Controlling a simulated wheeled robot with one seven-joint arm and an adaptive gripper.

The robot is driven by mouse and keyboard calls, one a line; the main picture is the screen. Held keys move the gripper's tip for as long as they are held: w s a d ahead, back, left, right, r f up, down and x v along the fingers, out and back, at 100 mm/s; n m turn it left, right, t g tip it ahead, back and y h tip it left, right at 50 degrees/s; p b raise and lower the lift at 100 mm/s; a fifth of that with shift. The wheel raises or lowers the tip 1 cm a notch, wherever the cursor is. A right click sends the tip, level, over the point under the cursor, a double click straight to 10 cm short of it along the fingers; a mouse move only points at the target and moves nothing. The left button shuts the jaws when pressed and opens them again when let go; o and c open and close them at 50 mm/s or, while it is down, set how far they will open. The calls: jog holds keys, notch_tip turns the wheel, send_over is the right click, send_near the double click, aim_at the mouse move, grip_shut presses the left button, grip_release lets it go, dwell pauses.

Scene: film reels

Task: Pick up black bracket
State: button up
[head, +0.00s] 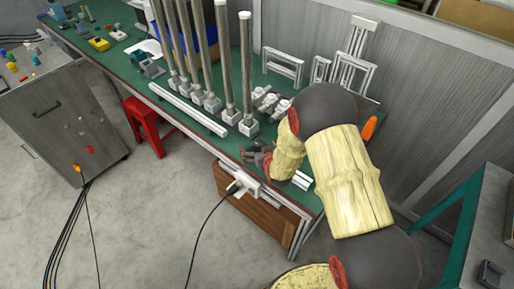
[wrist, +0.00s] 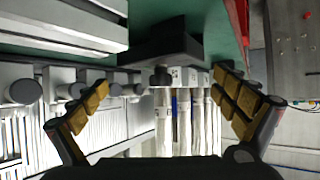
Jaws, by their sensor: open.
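The black bracket (wrist: 160,42) shows in the wrist view as a dark block on the green tabletop, at the upper middle. It lies ahead of my gripper (wrist: 161,82), between the lines of the two fingers. The fingers are spread wide with nothing between them, and the bracket looks apart from them. In the head view my gripper (head: 258,156) is low over the front edge of the green bench. My arm covers part of the bench there, and I cannot make out the bracket clearly in that view.
Several tall metal posts (head: 247,70) on square bases stand in a row on the green bench (head: 132,68). A white rail (head: 188,110) lies along its front edge. White frames (head: 284,65) stand at the back. A red stool (head: 147,123) and a grey cabinet (head: 62,115) are left.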

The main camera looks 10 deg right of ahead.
jog(key=b+x, duration=0.1)
jog(key=x, duration=0.2)
jog(key=b+x, duration=0.1)
jog(key=x, duration=0.2)
jog(key=shift+w+d+r, duration=0.15)
jog(key=shift+w+d, duration=0.05)
jog(key=shift+d, duration=0.05)
jog(key=shift+r, duration=0.1)
jog(key=shift+c, duration=1.2)
